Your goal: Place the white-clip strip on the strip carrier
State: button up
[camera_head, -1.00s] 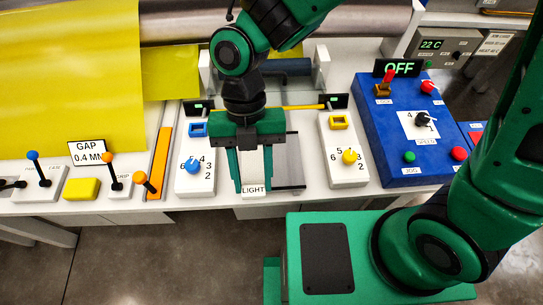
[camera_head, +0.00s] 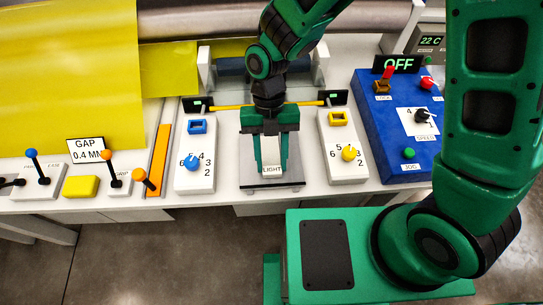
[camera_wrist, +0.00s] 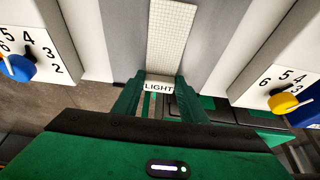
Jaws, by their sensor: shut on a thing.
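My gripper (camera_head: 271,168) is shut on the white clip marked LIGHT (camera_head: 272,170) and hangs over the bench between two white knob boxes. In the wrist view the clip (camera_wrist: 159,87) sits between my fingertips (camera_wrist: 158,84). A pale gridded strip (camera_wrist: 162,38) runs from the clip away from me. A flat grey plate (camera_head: 289,183), which looks like the strip carrier, lies below it and shows on both sides of the strip in the wrist view (camera_wrist: 122,35). I cannot tell whether the strip touches the plate. My fingers and wrist hide most of the strip in the head view.
A box with a blue knob (camera_head: 194,178) stands left and one with a yellow knob (camera_head: 336,165) right. A thin yellow bar (camera_head: 228,107) crosses behind my gripper. A blue control panel (camera_head: 372,130) reading OFF stands farther right. Yellow sheet (camera_head: 70,70) covers the left.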

aim_at(270, 151)
jog(key=shift+f, duration=0.25)
jog(key=o, duration=1)
jog(key=shift+r, duration=0.1)
jog(key=v, duration=1.2)
jog(key=shift+r, duration=0.1)
jog(key=shift+d, duration=0.1)
